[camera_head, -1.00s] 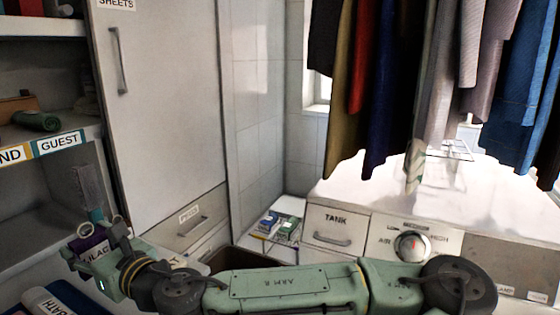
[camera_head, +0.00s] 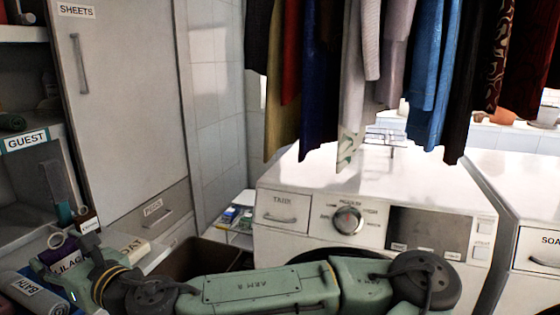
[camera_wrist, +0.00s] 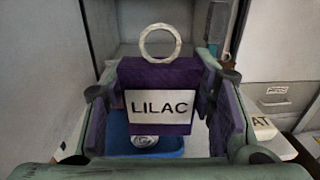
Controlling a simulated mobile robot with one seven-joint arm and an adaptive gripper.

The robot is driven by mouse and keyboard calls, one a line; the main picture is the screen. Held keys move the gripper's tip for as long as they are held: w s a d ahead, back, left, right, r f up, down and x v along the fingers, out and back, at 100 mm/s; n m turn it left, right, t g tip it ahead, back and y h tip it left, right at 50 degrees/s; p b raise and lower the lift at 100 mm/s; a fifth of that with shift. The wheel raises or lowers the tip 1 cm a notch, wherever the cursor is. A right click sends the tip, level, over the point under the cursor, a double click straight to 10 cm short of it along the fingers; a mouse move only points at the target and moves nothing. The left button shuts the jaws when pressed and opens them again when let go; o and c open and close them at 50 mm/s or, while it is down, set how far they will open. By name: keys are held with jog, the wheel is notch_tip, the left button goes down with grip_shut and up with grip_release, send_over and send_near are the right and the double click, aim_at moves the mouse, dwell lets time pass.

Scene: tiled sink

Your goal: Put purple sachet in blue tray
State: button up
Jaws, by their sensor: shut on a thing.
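The purple sachet (camera_wrist: 160,76), with a white LILAC label and a pale ring on top, is upright between the fingers of my gripper (camera_wrist: 164,88) in the wrist view. My gripper is shut on it. In the head view the sachet (camera_head: 66,264) shows at the lower left, partly covered by my gripper (camera_head: 66,254). The blue tray (camera_wrist: 172,147) shows behind and below the sachet in the wrist view, with a round silvery thing in it. The sachet hides much of the tray.
A shelf unit with a GUEST label (camera_head: 27,140) and a tall cabinet (camera_head: 125,110) stand at the left. A grey BATH roll (camera_head: 30,291) lies at the lower left. Clothes (camera_head: 350,70) hang above the white washer (camera_head: 420,190). A dark bin (camera_head: 200,258) stands behind my arm.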

jog(key=w+d+f+m+t+h, duration=0.2)
jog(key=w+d+f+t, duration=0.1)
jog(key=w+d+f, duration=0.3)
jog(key=w+d+f+m+t+h, duration=0.2)
jog(key=w+d+f+m+t, duration=0.1)
jog(key=w, duration=0.5)
jog(key=w+d+f+m+t+h+b, duration=0.2)
jog(key=w+d+f+m+t+h, duration=0.35)
jog(key=d+f, duration=0.7)
jog(key=w+d+f+m+h, duration=0.2)
jog(key=d+f+m+h, duration=0.2)
jog(key=d+f+h, duration=0.7)
jog(key=s+d+f+m, duration=0.1)
jog(key=s+d+f, duration=0.2)
jog(key=f, duration=0.3)
jog(key=s+d+f+m+h+b, duration=0.1)
jog(key=s+d+f, duration=0.3)
jog(key=f, duration=0.3)
jog(key=shift+d+f+m+g, duration=0.2)
jog(key=shift+d+m+g, duration=0.1)
jog(key=shift+m+g, duration=0.05)
